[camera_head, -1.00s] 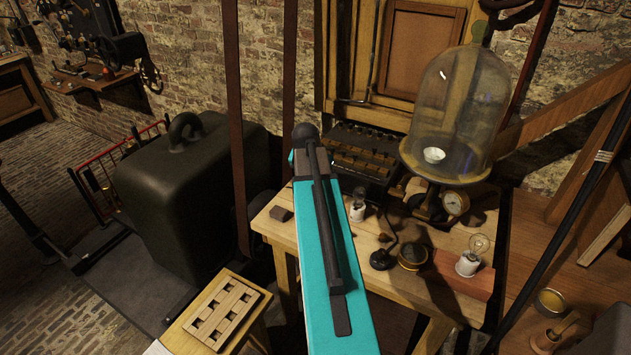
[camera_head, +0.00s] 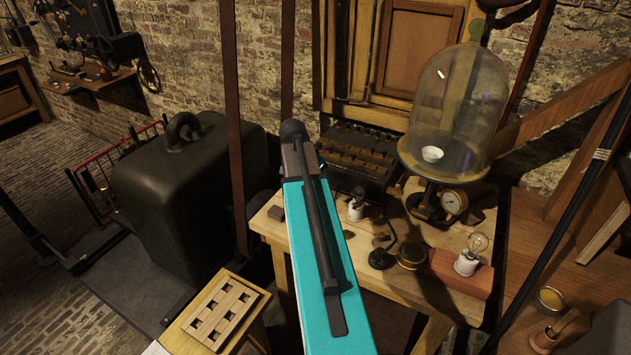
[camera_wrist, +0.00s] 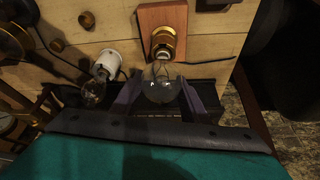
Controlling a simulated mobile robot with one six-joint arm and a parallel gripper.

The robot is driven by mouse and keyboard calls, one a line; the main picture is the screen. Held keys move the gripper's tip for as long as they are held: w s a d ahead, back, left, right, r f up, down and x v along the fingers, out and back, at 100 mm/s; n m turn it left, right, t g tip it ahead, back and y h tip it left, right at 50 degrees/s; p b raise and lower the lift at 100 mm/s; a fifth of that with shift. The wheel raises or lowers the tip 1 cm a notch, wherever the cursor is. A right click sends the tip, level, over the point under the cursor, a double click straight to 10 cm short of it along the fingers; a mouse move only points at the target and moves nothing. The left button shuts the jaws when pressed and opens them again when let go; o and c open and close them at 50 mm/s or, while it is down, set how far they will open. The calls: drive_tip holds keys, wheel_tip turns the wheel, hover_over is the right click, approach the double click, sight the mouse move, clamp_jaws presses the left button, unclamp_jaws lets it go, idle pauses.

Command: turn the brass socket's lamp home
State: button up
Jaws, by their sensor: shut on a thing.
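The brass socket (camera_wrist: 163,39) sits on a small reddish wooden block (camera_wrist: 160,16) in the wrist view. A clear glass lamp (camera_wrist: 160,86) is at the socket's mouth, in line with it. How deep it sits in the socket I cannot tell. My gripper (camera_wrist: 157,96) is shut on the lamp's glass, one dark finger on each side. In the head view my teal arm hides the gripper, lamp and socket. Only an end of the block (camera_head: 277,212) shows left of the arm.
A second lamp in a white holder (camera_wrist: 110,61) stands close beside the gripper; it also shows in the head view (camera_head: 356,207). Another bulb (camera_head: 478,243) stands at the bench's right. A glass bell jar (camera_head: 445,115) and dark battery box (camera_head: 358,158) are behind.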

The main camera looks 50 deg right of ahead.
drive_tip(key=o, duration=1.2)
drive_tip(key=shift+r, duration=0.15)
drive_tip(key=shift+b+v, duration=1.6)
drive_tip(key=shift+v, duration=5.2)
